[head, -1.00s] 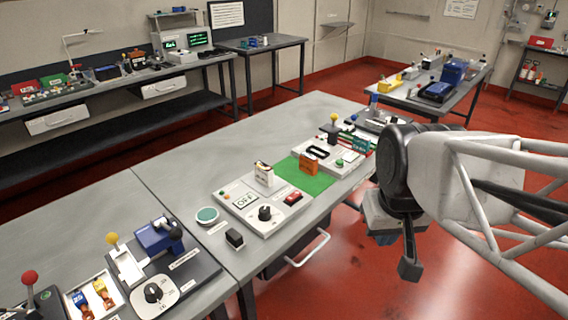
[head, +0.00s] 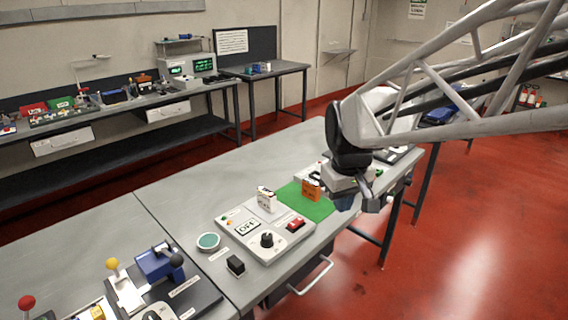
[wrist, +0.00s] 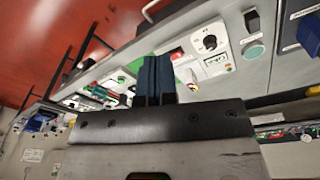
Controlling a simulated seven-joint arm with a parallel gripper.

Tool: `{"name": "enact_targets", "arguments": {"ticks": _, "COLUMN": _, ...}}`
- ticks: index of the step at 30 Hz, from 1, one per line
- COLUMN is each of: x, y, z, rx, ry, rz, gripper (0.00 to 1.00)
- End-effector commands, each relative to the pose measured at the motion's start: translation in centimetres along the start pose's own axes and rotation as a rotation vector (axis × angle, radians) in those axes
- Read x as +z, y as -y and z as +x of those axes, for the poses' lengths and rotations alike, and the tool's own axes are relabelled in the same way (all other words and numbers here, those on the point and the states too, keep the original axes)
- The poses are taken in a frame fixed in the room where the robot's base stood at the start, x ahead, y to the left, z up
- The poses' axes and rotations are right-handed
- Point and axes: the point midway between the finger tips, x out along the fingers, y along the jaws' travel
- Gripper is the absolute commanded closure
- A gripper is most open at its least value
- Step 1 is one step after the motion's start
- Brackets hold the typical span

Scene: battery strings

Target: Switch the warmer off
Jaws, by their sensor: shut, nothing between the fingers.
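In the head view a pale grey panel (head: 284,248) lies flat on the near bench. It carries a display reading "OFF" (head: 247,228), a black dial (head: 267,240) and a red rocker switch (head: 295,223). The panel also shows in the wrist view, tilted, with its dial (wrist: 209,42). I cannot tell from a label which device is the warmer. My gripper (head: 376,205) hangs at the bench's right edge, to the right of the panel and apart from it. In the wrist view its dark blue fingers (wrist: 156,78) are together and empty.
A green mat (head: 318,208) with an orange block (head: 311,190) lies between the panel and my gripper. A white upright item (head: 266,199) stands at the panel's back. A black block (head: 235,266) and a teal disc (head: 208,242) sit left of it. A drawer handle (head: 312,277) juts from the front.

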Motion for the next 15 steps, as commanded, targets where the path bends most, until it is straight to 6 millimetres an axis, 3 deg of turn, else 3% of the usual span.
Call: {"name": "enact_targets", "arguments": {"ticks": 15, "x": -9.0, "y": 0.7, "z": 3.0, "rx": -0.024, "ry": 0.048, "rz": -0.175, "gripper": 1.0}}
